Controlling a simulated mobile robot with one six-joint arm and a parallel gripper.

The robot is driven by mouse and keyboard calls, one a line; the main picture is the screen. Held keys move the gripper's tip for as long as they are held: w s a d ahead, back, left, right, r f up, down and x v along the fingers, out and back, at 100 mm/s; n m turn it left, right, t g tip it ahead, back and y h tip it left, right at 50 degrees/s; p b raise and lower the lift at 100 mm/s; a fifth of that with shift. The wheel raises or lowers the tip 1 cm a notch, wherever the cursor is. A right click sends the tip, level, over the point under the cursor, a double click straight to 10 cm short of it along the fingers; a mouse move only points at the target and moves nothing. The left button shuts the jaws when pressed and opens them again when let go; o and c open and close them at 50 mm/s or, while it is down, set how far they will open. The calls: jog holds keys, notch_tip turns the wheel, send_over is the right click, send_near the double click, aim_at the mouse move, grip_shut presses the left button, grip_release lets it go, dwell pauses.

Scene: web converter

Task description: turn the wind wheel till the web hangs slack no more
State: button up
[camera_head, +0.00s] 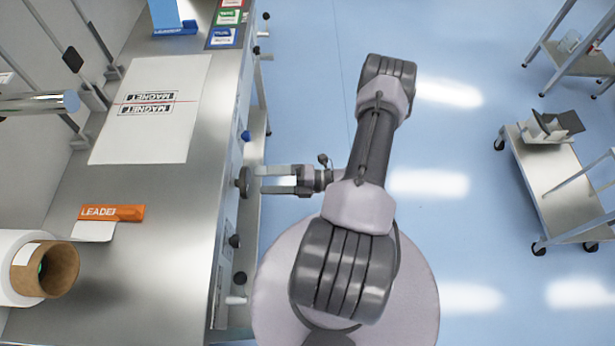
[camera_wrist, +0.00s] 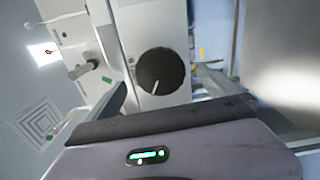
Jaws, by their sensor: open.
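A dark round wheel (camera_head: 244,182), which looks like the wind wheel, sits on the front face of the steel bench. In the wrist view the wheel (camera_wrist: 162,70) faces me, with a pale line on its lower part. My gripper (camera_head: 262,180) is open and points left at the wheel, its fingers just short of it or at its rim; contact cannot be told. A white sheet (camera_head: 180,120) printed MAGNET lies on the bench top. A white roll (camera_head: 12,250) with a brown core is at the lower left. I cannot make out a hanging stretch of web.
More knobs stick out along the bench front: a blue one (camera_head: 246,136) and a black one (camera_head: 235,241). An orange LEADER strip (camera_head: 112,213) lies on the bench (camera_head: 165,260). A cart (camera_head: 560,185) stands at right. The blue floor between is open.

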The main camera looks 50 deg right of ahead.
jog(key=p+v, duration=0.1)
jog(key=v, duration=1.2)
dwell(0.5)
